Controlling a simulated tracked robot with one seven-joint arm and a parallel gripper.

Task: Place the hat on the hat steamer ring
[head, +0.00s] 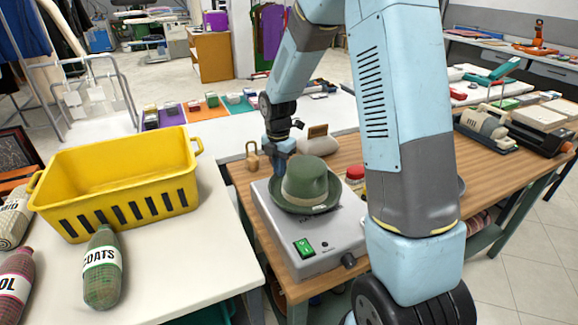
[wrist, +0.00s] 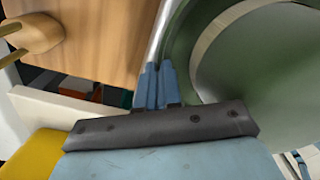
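The green felt hat (head: 307,184) with a pale band is upright over the top of the grey steamer box (head: 322,247). The steamer ring is hidden under the hat, so I cannot tell whether the hat rests on it. My gripper (head: 279,163) points down at the hat's far left brim. In the wrist view the blue fingers of my gripper (wrist: 159,80) are close together, with the edge of the hat (wrist: 250,65) running in at them. They look shut on the brim, though the contact is partly hidden.
The steamer has a green switch (head: 304,247) and stands on a wooden table (head: 420,175). A wooden padlock-shaped object (head: 252,158) and a red-capped jar (head: 355,173) are close by.

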